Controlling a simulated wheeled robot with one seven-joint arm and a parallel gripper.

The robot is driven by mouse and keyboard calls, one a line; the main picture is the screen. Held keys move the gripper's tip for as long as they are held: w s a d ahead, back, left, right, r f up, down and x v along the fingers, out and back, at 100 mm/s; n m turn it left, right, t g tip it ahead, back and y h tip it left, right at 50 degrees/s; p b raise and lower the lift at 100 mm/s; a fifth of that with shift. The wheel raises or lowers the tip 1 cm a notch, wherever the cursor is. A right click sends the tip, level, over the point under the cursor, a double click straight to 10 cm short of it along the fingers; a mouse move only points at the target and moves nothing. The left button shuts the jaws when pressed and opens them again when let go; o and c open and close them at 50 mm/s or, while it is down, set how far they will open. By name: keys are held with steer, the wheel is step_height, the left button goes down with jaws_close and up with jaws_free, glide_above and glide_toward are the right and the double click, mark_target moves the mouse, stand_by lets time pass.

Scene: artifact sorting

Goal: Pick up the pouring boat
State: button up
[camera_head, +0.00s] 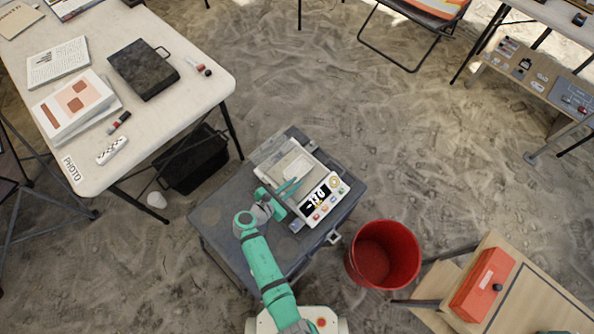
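A pale, shallow tray-like piece that looks like the pouring boat (296,163) lies on the pan of a white scale (337,184) with a lit display. The scale stands on a dark grey case (222,229). My gripper (294,186) is over the near left part of the scale, just below the pale piece in the picture. Its two teal fingers look apart, with nothing seen between them. I cannot tell whether a finger touches the piece. My arm covers part of the case's top.
A red bucket (383,254) stands right of the case. A wooden stand with a red box (482,284) is at the lower right. A white table (205,99) with papers and a black case is at the upper left. Sandy floor is open at upper middle.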

mark_target(304, 175)
steer(key=shift+a+f+x, duration=0.1)
steer(key=shift+x, duration=1.3)
steer(key=shift+a+f+x, duration=0.15)
steer(key=shift+x, duration=1.3)
steer(key=shift+c, duration=0.6)
jaws_close()
steer(key=shift+r, duration=0.1)
